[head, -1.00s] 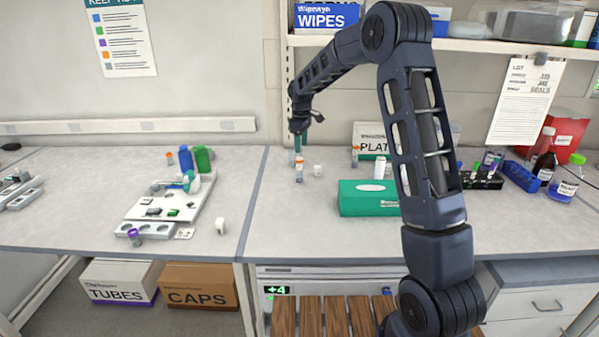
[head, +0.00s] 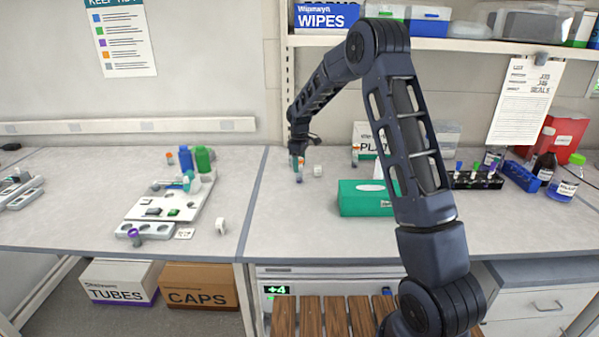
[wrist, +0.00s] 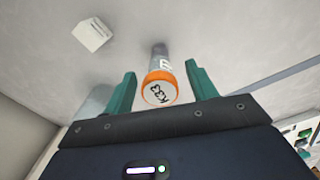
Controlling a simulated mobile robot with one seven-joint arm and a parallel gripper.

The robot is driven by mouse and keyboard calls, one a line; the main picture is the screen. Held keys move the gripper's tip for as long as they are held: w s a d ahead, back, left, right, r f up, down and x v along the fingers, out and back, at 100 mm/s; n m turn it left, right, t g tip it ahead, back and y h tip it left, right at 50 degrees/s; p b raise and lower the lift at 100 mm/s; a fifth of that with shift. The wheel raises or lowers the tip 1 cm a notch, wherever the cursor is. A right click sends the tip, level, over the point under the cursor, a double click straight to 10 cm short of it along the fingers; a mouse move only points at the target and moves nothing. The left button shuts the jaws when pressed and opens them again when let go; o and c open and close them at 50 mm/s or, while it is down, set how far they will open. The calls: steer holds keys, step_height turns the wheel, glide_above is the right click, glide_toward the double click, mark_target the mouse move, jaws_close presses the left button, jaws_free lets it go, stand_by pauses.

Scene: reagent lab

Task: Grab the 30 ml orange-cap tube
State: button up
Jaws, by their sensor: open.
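An orange-cap tube (head: 299,175) stands upright on the bench, just left of the green tissue box. In the wrist view its orange cap (wrist: 161,88), marked K33, faces the camera, with the tube body running away behind it. My gripper (head: 297,159) is open directly above this tube. In the wrist view the green fingers of my gripper (wrist: 160,77) stand on either side of the cap, with gaps visible at both sides. The tube's volume marking is not readable. Other orange-capped tubes stand at the back right (head: 355,156) and far left (head: 170,158).
A small white block (head: 318,171) stands right of the tube and also shows in the wrist view (wrist: 92,35). The green tissue box (head: 352,199) is to the right. A white tray (head: 200,205) with small items lies left. The bench in front is clear.

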step_height(320, 180, down, 2)
steer(key=shift+f, duration=0.25)
steer(key=c, duration=1.1)
steer(key=shift+o, duration=0.2)
steer(key=shift+r, duration=0.1)
